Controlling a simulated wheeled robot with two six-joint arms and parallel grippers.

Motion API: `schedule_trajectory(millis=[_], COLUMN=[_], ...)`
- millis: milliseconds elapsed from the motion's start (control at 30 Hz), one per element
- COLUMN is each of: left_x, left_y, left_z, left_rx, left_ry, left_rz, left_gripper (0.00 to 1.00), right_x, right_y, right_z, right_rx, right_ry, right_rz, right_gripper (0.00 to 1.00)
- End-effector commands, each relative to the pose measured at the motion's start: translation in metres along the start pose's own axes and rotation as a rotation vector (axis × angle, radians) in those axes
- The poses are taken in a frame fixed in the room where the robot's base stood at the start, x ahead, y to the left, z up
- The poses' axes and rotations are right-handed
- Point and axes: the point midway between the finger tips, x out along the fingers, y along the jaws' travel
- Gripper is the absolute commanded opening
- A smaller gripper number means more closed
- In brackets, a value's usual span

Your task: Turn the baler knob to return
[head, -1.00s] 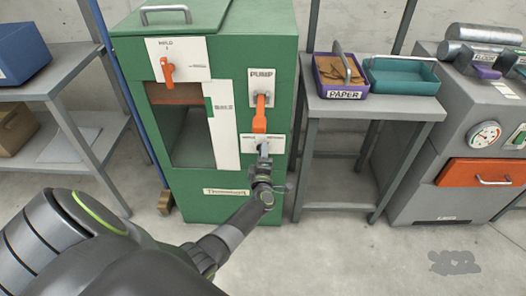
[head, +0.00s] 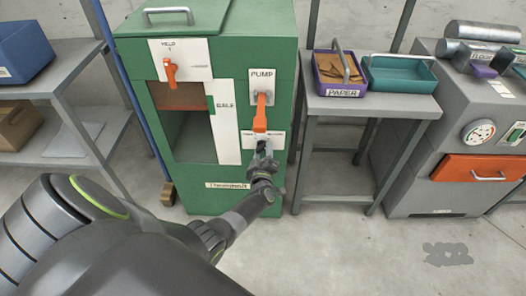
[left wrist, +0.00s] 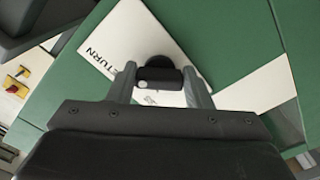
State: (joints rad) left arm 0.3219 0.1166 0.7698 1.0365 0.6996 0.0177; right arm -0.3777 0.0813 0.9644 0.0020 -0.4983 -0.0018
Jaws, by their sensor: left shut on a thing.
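The baler (head: 218,188) is a green cabinet with an open front window, seen in the middle of the head view. Its knob (left wrist: 161,76) is black and round and sits on a white plate (left wrist: 150,38) marked RETURN in the left wrist view. My left gripper (head: 264,150) is at this plate, below the orange pump handle (head: 261,112). In the left wrist view its two fingers stand on either side of the knob, shut on it. In the head view the gripper mostly hides the knob. My right gripper is not in view.
An orange lever (head: 170,72) is on the baler's upper left plate. A side table (head: 375,103) holds a purple PAPER bin (head: 341,90) and a teal tray (head: 400,75). A grey machine (head: 425,165) stands at right, shelves (head: 80,92) at left. The floor in front is clear.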

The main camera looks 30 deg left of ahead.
Motion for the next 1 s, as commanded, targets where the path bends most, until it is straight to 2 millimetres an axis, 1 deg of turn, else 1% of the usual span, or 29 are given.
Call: schedule_trajectory(millis=[433, 467, 600, 633, 867, 1000], left_x=[-0.0009, -0.0009, -0.0007, -0.0007, -0.0003, -0.0067], left_y=[-0.0013, -0.0013, -0.0011, -0.0010, -0.0004, -0.0002], left_z=[0.0011, 0.0011, 0.0009, 0.0008, 0.0003, 0.0000], left_rx=[0.016, 0.016, 0.015, 0.014, 0.013, 0.012], left_ry=[-0.003, -0.003, -0.002, -0.002, -0.001, -0.002], left_rz=[-0.002, -0.002, -0.001, -0.001, 0.000, -0.001], left_gripper=[0.23, 0.47, 0.65, 0.67, 0.67, 0.67], right_x=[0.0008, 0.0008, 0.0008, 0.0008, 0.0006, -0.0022], right_y=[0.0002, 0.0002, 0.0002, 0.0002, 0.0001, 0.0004], right_z=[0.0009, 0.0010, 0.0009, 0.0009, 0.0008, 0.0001], right_rx=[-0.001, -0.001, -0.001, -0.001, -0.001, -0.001], right_ry=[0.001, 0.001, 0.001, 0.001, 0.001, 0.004], right_rz=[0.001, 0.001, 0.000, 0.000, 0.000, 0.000], right_gripper=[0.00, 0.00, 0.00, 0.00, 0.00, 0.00])
